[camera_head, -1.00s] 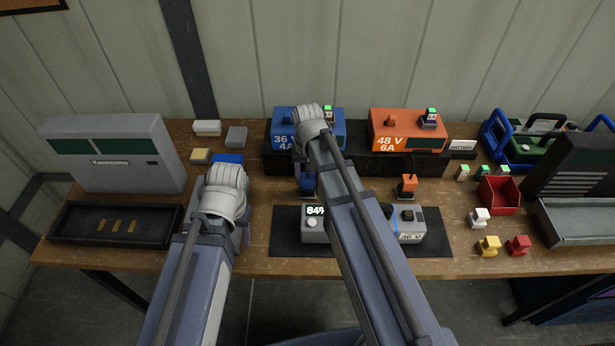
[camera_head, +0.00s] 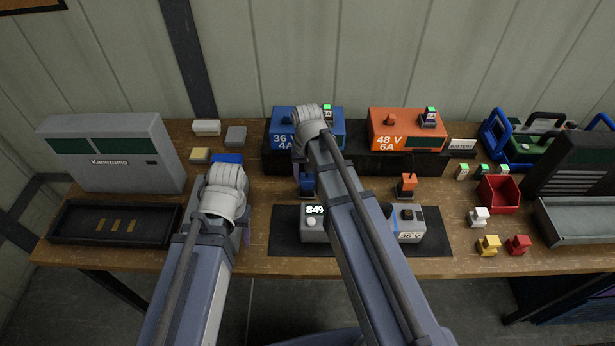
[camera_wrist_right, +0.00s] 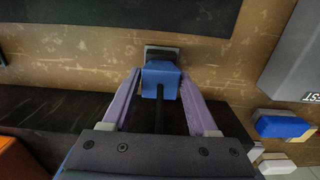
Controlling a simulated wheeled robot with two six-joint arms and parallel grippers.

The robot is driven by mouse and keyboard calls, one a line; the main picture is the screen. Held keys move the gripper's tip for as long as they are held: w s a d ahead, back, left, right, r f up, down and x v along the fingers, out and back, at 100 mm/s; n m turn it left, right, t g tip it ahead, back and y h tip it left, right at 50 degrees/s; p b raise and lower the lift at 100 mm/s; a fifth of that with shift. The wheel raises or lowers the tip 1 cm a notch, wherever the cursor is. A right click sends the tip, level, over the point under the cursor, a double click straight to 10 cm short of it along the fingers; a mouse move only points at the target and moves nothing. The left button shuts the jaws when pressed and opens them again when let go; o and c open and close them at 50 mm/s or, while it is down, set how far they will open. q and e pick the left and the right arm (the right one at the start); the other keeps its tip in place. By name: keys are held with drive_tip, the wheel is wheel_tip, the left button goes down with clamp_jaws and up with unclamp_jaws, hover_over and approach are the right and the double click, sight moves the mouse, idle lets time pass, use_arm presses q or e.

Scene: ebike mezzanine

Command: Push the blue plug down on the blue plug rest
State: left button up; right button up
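The blue plug (camera_wrist_right: 160,79) sits upright at the grey-rimmed plug rest (camera_wrist_right: 163,51) on the bench, with its dark cable running back toward my wrist. In the head view the blue plug (camera_head: 307,183) shows just left of my right forearm. My right gripper (camera_wrist_right: 160,76) has its two purple fingers on either side of the plug, their tips against it. How far the plug is seated cannot be told. My left gripper (camera_head: 246,236) is over the bench front at left, mostly hidden by its own wrist, and its opening cannot be seen.
A blue 36 V charger (camera_head: 335,130) and an orange 48 V charger (camera_head: 408,130) stand behind. An orange plug (camera_head: 406,184) is to the right. A battery pack (camera_head: 409,225) lies on the dark mat (camera_head: 435,246). A red bin (camera_head: 499,196) and small blocks are further right.

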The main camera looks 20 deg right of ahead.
drive_tip(key=o, duration=0.4)
drive_tip(key=shift+f, duration=0.1)
